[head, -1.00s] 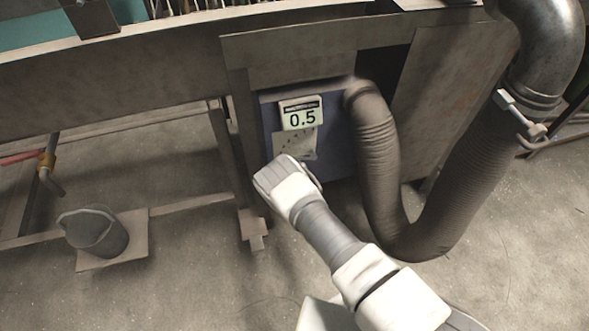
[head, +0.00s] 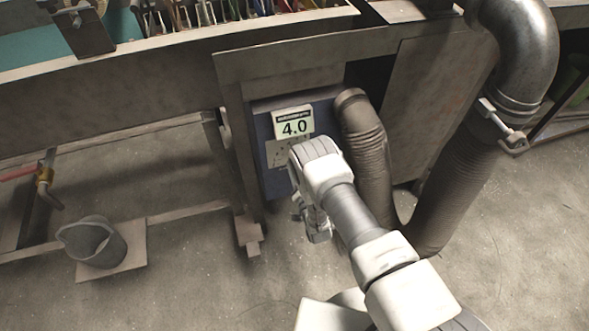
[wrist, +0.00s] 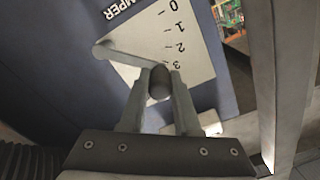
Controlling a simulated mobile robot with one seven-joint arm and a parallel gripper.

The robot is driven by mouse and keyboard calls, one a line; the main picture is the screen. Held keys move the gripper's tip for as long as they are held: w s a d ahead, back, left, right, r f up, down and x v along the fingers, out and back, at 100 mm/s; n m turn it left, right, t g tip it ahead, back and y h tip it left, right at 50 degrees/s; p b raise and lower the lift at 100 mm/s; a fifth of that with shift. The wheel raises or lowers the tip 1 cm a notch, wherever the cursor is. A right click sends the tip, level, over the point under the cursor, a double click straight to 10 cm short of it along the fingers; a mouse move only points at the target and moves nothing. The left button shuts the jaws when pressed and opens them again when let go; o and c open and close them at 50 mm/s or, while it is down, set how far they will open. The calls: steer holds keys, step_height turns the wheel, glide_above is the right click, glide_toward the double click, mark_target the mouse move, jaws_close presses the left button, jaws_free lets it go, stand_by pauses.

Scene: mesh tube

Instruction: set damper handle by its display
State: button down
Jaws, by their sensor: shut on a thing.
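The display (head: 294,126) on the blue box reads 4.0 in the head view. Below it is a white scale card (head: 280,155), partly hidden by my arm. In the wrist view the damper handle (wrist: 131,57) is a thin grey lever, running from a round pivot at the left to a dark knob. My gripper (wrist: 158,84) is shut on the knob, one finger on each side. The knob is beside the 3 on the scale card (wrist: 188,52); any mark beyond it is hidden. In the head view my arm hides the handle and fingertips.
A ribbed hose (head: 368,150) curves down just right of the box. A metal frame post stands close to my gripper at the right of the wrist view. A grey bucket (head: 92,242) stands on a board at the lower left. Open concrete floor lies in front.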

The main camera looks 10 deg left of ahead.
steer(key=shift+r, duration=0.1)
steer(key=c, duration=0.6)
jaws_free()
steer(key=shift+s, duration=0.1)
